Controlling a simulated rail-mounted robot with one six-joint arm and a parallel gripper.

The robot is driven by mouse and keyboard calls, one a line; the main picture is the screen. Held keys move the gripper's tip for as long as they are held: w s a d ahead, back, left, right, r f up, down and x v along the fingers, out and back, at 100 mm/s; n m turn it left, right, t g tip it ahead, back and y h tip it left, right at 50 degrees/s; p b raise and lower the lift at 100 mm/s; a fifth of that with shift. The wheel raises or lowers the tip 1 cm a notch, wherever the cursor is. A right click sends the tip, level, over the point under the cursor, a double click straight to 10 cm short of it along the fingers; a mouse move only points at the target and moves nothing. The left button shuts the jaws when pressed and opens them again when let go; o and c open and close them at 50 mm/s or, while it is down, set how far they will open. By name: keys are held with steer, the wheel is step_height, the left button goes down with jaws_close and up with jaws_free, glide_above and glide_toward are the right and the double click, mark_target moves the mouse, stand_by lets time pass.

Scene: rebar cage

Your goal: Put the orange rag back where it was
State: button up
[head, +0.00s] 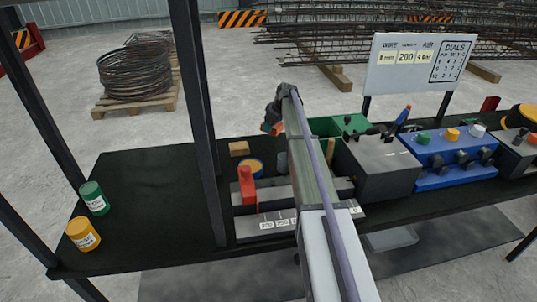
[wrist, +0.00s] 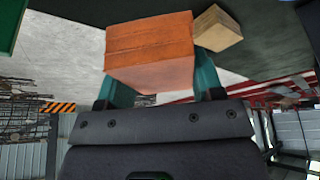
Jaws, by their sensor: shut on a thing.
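The orange rag (wrist: 150,52) shows in the wrist view as a thick folded block between the two teal fingers of my gripper (wrist: 157,84). My gripper is shut on it. In the head view my gripper (head: 276,110) is above the back edge of the dark bench, and a small bit of the orange rag (head: 276,129) shows below it. The rest of the rag is hidden there by my gripper and arm. The rag looks held clear of the bench.
On the dark bench (head: 140,190) are a wooden block (head: 239,148), a yellow-topped round item (head: 250,167), a red piece (head: 247,186), a green can (head: 94,198) and a yellow can (head: 83,234). A green bin (head: 350,123), grey box (head: 383,165) and blue panel (head: 446,160) stand right. A dark post (head: 196,110) rises left.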

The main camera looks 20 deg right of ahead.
mark_target(280, 127)
step_height(280, 127, down, 10)
steer(key=b, duration=1)
steer(key=shift+f, duration=0.25)
steer(key=shift+s+r, duration=0.1)
steer(key=shift+r, duration=0.2)
steer(key=shift+f, duration=0.15)
steer(key=o, duration=1)
steer(key=shift+r+p, duration=0.35)
steer(key=shift+r, duration=0.1)
steer(key=p+v, duration=1)
steer(key=v, duration=0.1)
steer(key=shift+s+r+p, duration=0.1)
steer(key=shift+r+p, duration=0.25)
steer(key=shift+p, duration=0.05)
steer(key=shift+d+f, duration=0.1)
steer(key=shift+f, duration=0.1)
